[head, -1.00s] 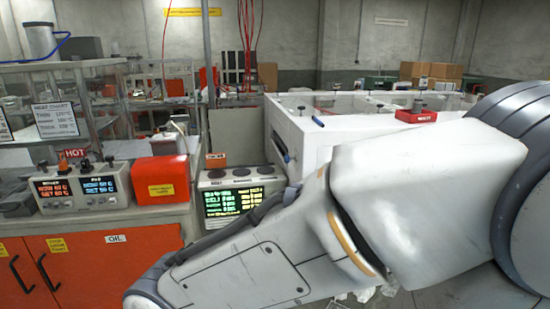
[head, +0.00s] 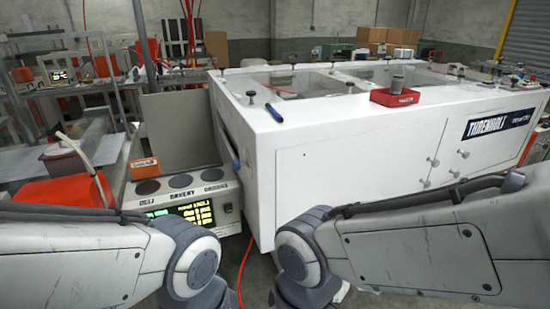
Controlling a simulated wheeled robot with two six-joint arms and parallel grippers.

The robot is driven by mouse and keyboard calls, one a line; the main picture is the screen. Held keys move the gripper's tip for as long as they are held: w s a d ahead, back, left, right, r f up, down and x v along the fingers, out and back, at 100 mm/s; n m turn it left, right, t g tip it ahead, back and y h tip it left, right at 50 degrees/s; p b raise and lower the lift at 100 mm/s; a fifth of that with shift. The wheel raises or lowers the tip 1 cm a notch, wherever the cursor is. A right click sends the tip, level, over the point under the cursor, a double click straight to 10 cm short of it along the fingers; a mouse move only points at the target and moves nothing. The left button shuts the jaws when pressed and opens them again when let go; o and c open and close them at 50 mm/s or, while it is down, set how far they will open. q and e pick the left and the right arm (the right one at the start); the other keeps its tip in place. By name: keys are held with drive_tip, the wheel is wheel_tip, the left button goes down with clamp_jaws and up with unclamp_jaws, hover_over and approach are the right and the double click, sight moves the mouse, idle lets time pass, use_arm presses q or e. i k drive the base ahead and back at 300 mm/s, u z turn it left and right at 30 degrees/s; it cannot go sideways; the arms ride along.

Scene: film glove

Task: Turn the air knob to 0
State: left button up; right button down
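A large white cabinet marked THRENHOLT (head: 350,150) fills the middle and right. Several small grey knobs (head: 433,161) sit on its front face at the right. A blue handle or knob (head: 235,165) is on its left side. I cannot read a label that tells which, if any, is the air knob. A white unit with a lit display (head: 181,216) and round dark tops stands left of the cabinet. My two arms come in low from the left and right, with their joints in front of the unit and cabinet. Neither gripper is in view.
A red tray (head: 394,98) with a grey cylinder and a blue pen-like item (head: 273,112) lie on the cabinet top. An orange-red box (head: 62,185) stands at the left. A red hose (head: 244,262) runs down to the floor between my arms.

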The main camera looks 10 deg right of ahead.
sight(236, 165)
drive_tip(key=u, duration=0.6)
drive_tip(key=i, duration=0.9)
drive_tip(key=u, duration=0.35)
